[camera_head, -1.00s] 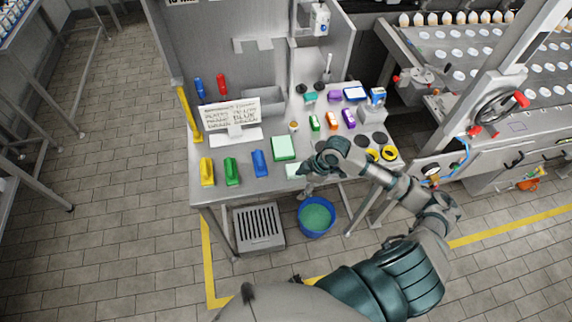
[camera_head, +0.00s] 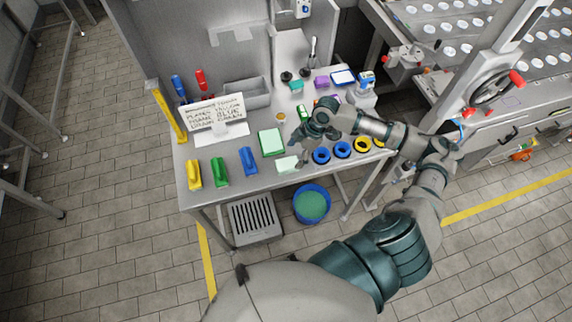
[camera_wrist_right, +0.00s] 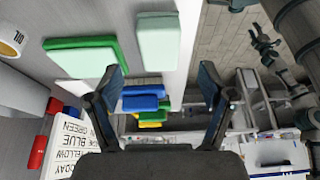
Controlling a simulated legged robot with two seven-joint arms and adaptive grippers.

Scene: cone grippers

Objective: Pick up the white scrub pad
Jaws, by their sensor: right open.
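The white scrub pad (camera_head: 287,164), a pale slab with a greenish tint, lies flat near the front edge of the bench (camera_head: 213,195). It also shows at the top of the right wrist view (camera_wrist_right: 158,42). A larger green-edged pad (camera_head: 271,141) lies behind it and to its left, also seen in the wrist view (camera_wrist_right: 82,60). My right gripper (camera_head: 308,133) is above the bench, to the right of and behind the white pad. In the wrist view its two fingers (camera_wrist_right: 162,85) are wide apart with nothing between them. My left gripper is not in view.
Yellow, green and blue handled blocks (camera_head: 220,172) stand along the front left. A lettered sign (camera_head: 214,115) stands behind them. Blue and yellow rings (camera_head: 342,149) lie to the right of the white pad. A blue bucket (camera_head: 311,204) stands on the floor below the front edge.

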